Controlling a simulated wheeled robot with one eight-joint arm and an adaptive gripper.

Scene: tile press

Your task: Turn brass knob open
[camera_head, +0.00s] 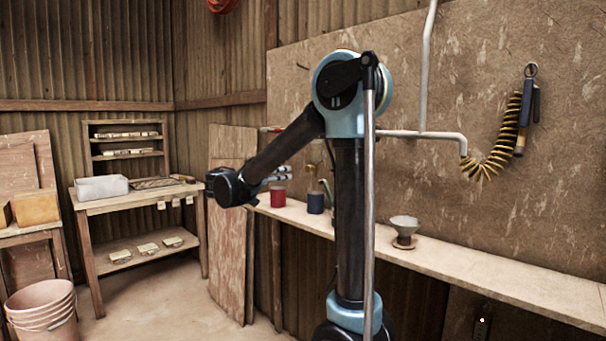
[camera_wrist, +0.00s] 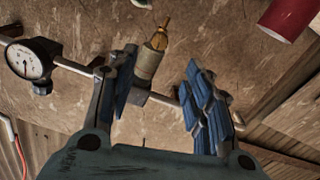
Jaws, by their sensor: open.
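In the wrist view a brass-coloured fitting (camera_wrist: 159,38) with a pointed tip stands out of an olive-grey cylinder (camera_wrist: 147,66) on a metal pipe. I cannot tell whether this fitting is the brass knob. My gripper (camera_wrist: 160,95) is open, its blue-padded fingers apart and nothing seen held between them. The cylinder shows beyond the gap, nearer the left finger; I cannot tell whether they touch. In the head view my gripper (camera_head: 284,173) is above the back of the wall bench, left of my arm. My arm hides part of the wall pipe there.
A dial gauge (camera_wrist: 28,60) sits on the pipe's left. A red cylinder (camera_wrist: 289,18) is at upper right. A coiled yellow hose (camera_head: 497,150) hangs at right.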

